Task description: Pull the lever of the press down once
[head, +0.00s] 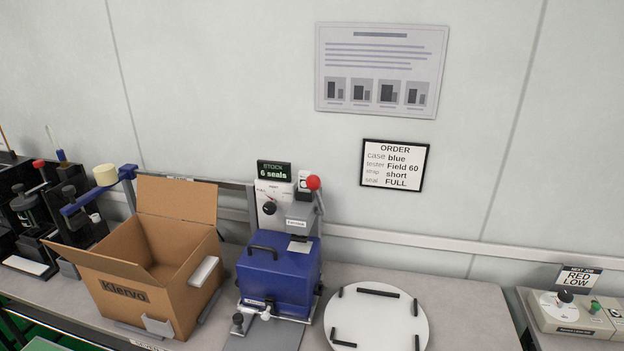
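The press (271,197) stands at the back of the bench, a grey upright with a dial and a "STOCK 6 seals" display on top. Its lever (319,199) is on the right side, with a red ball knob (313,182) at the upper end, and it stands up. A blue case (277,280) with a dark top handle sits closed under the press head (299,214). A small pale label lies on the case's top. Neither of my grippers shows in the head view.
An open cardboard box (122,298) stands left of the press. A round white plate (375,322) with dark bars lies to the right. An order sign (394,165) hangs on the wall. Another device (569,312) is at far right. Bench right of the plate is clear.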

